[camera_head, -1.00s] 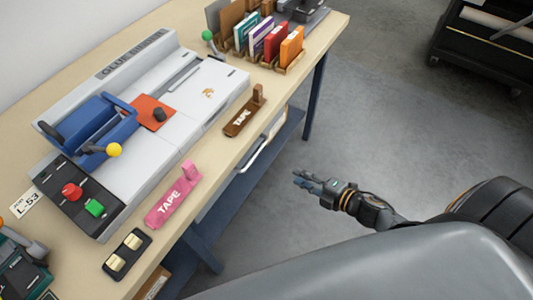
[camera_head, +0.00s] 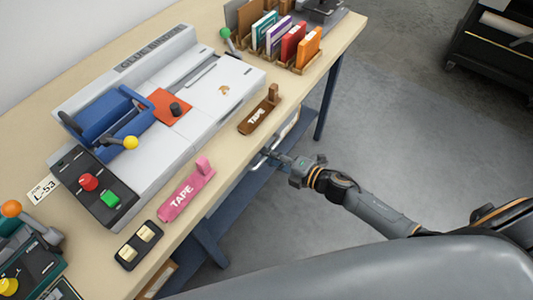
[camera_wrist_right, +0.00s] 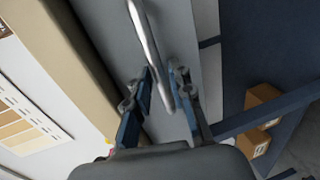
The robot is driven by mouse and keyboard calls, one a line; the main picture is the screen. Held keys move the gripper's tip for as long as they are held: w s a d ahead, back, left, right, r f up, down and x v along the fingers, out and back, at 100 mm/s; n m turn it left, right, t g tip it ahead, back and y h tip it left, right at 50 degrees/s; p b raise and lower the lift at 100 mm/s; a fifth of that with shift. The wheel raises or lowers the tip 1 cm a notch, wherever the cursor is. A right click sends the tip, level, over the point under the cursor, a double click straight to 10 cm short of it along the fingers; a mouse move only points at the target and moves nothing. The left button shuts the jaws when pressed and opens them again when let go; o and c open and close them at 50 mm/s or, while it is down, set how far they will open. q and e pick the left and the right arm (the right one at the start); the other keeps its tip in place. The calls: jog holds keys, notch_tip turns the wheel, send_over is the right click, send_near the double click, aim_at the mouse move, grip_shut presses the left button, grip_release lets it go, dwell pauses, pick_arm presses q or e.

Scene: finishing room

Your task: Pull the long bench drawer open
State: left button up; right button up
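The long bench drawer's metal bar handle (camera_head: 289,126) shows under the bench's front edge. In the right wrist view the handle (camera_wrist_right: 150,45) runs down from the top, in front of the grey drawer front (camera_wrist_right: 105,30). My right gripper (camera_head: 272,155) is at the near end of the handle. In the wrist view its two blue-grey fingers (camera_wrist_right: 161,85) are apart, with the bar's end between them and gaps visible on either side. The drawer front sits close under the benchtop edge. My left gripper is not in view.
The bench (camera_head: 225,175) carries a glue binder (camera_head: 190,75), pink tape (camera_head: 187,190), brown tape (camera_head: 259,115) and a rack of coloured booklets (camera_head: 285,45). A blue lower shelf runs beneath, with cardboard boxes (camera_wrist_right: 262,95). A dark cart (camera_head: 490,45) stands far right. The floor between is clear.

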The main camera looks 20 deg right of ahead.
jog(key=shift+x, duration=0.75)
grip_shut()
jog(key=f+v, duration=0.2)
jog(key=v, duration=0.8)
jog(key=f+v, duration=0.2)
jog(key=v, duration=0.8)
jog(key=shift+p+v, duration=0.3)
jog(key=shift+v, duration=0.45)
jog(key=shift+f, duration=0.2)
